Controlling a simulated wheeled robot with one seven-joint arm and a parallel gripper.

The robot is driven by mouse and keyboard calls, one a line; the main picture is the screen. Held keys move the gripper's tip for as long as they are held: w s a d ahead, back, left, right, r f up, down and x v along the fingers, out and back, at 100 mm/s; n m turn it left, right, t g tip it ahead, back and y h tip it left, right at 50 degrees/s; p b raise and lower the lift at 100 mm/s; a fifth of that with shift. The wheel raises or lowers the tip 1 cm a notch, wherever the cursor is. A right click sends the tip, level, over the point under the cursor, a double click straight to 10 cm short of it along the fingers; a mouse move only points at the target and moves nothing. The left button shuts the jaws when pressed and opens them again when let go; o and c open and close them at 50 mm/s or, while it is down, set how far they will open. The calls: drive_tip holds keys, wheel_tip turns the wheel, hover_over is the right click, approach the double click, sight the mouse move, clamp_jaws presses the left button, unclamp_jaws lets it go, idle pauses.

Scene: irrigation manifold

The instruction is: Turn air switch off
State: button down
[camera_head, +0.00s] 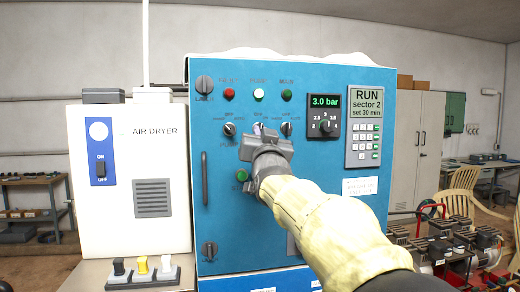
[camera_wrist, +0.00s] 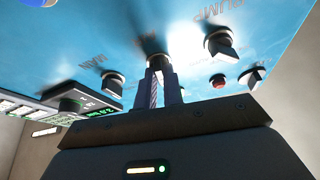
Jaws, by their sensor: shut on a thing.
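The blue control panel (camera_head: 215,75) carries a row of black rotary switches below its lamps. My gripper (camera_head: 258,136) is at the middle switch of this row, between the left switch (camera_head: 229,129) and the right switch (camera_head: 286,129). In the wrist view my gripper (camera_wrist: 163,82) has its two fingers close together on the middle switch (camera_wrist: 157,61), which they partly hide. I cannot read that switch's label or its setting.
A red lamp (camera_head: 229,94), a 3.0 bar display (camera_head: 325,101) and a keypad unit (camera_head: 363,130) are on the panel. A vertical handle (camera_head: 204,178) stands out at its left. Pumps (camera_head: 455,245) stand at right.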

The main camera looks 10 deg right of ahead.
drive_tip(key=shift+d+n+y+b, duration=0.1)
drive_tip(key=shift+n+y+b, duration=0.75)
drive_tip(key=shift+n, duration=0.75)
drive_tip(key=c, duration=1.5)
unclamp_jaws()
drive_tip(key=shift+f, duration=0.1)
drive_tip(key=b+v, duration=1.4)
drive_tip(key=v, duration=0.3)
drive_tip(key=shift+s, duration=0.15)
